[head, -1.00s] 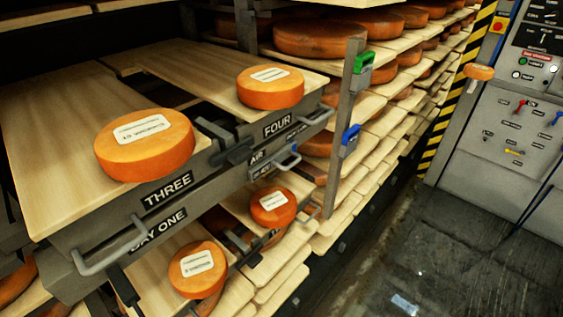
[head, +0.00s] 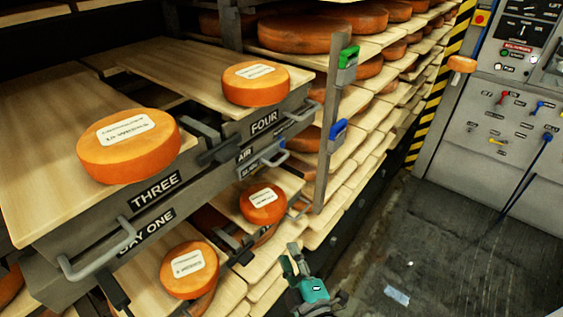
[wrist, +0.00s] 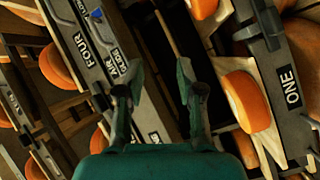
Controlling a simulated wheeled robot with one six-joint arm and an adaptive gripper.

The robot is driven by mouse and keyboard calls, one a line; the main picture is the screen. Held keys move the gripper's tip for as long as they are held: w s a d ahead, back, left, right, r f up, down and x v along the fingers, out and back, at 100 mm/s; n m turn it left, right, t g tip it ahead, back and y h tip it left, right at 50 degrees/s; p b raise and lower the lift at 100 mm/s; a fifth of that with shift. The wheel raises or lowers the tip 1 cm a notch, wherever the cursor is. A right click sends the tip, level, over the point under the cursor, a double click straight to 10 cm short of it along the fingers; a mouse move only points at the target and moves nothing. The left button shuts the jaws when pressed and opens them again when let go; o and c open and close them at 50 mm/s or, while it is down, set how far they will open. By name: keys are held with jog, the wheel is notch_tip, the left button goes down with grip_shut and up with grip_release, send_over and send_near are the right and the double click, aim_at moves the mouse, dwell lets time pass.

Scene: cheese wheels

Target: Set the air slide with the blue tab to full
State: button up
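A blue tab (head: 338,130) sits on an upright metal post at the rack's right side, below a green tab (head: 347,57). A rail marked AIR (head: 245,155) runs under the FOUR label, with a small blue-tinted piece (head: 268,153) and a metal handle by it. I cannot tell how the slide is set. In the wrist view a small blue piece (wrist: 97,13) shows at upper left, near the FOUR and AIR labels. My gripper (head: 291,258) is low in front of the rack, below and left of the blue tab. Its fingers (wrist: 160,85) are apart and empty.
Orange cheese wheels stand on boards marked THREE (head: 155,190) and FOUR (head: 264,123), with more below. Handles (head: 95,258) stick out from the rack front. A control panel (head: 505,130) stands at right.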

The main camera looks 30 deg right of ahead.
aim_at(282, 158)
jog(key=w+d+r+h, duration=0.1)
jog(key=w+d+r, duration=0.2)
jog(key=w, duration=0.3)
jog(key=w+d+r+h, duration=0.2)
jog(key=w+d+r, duration=0.1)
jog(key=w+r, duration=0.2)
jog(key=w+d+r+h, duration=0.2)
jog(key=w+d+r, duration=0.1)
jog(key=w, duration=0.4)
jog(key=shift+w+d+r+n, duration=0.3)
jog(key=shift+w+d+r, duration=0.1)
jog(key=shift+r, duration=0.2)
grip_shut()
